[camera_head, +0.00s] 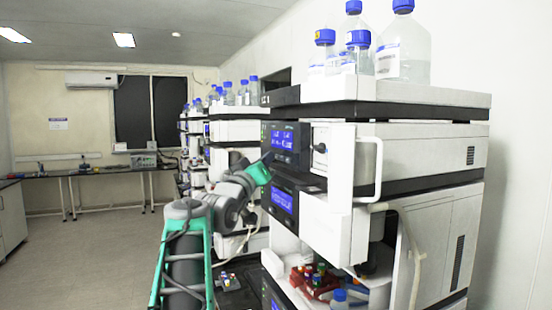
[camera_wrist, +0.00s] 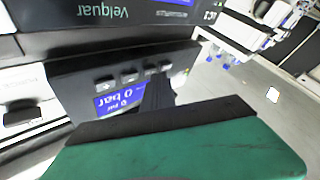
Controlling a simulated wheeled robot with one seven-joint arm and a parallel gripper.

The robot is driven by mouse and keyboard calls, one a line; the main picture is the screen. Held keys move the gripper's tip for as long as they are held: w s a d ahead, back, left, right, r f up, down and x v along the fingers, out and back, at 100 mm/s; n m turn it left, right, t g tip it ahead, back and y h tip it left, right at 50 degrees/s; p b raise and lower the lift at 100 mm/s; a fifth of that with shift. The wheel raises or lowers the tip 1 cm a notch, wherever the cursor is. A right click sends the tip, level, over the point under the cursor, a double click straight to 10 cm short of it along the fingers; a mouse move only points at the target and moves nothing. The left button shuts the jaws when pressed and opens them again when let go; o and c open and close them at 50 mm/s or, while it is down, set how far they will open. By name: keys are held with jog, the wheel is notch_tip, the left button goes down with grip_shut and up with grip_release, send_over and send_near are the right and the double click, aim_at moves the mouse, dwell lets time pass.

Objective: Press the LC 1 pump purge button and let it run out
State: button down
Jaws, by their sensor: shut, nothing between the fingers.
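The nearest instrument stack carries an LC 1 label (camera_head: 265,99). Its upper front panel (camera_head: 282,140) has a lit blue display; in the wrist view this display (camera_wrist: 118,101) appears inverted and reads 0 bar. A row of small dark buttons (camera_wrist: 130,77) lies beside the display in the wrist view; their labels are too small to read, so I cannot tell which is purge. My gripper (camera_head: 269,158) is shut and empty, at the lower left of that panel. In the wrist view my gripper's fingertips (camera_wrist: 157,83) overlap the button row's right part; contact is unclear.
A second module with a blue display (camera_head: 283,202) sits below. A white handle (camera_head: 378,170) juts out at the stack's right side. Blue-capped bottles (camera_head: 403,45) stand on top. Another stack (camera_head: 238,130) stands behind. Open floor (camera_head: 90,240) lies left.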

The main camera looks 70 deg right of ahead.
jog(key=shift+s+d, duration=0.2)
dwell(0.3)
jog(key=shift+w, duration=0.1)
jog(key=shift+w+a+b, duration=0.4)
jog(key=shift+w+a, duration=0.05)
jog(key=shift+a, duration=0.1)
jog(key=w+a+b, duration=0.1)
jog(key=w+a, duration=0.2)
jog(key=shift+w+a, duration=0.3)
dwell(0.4)
dwell(0.5)
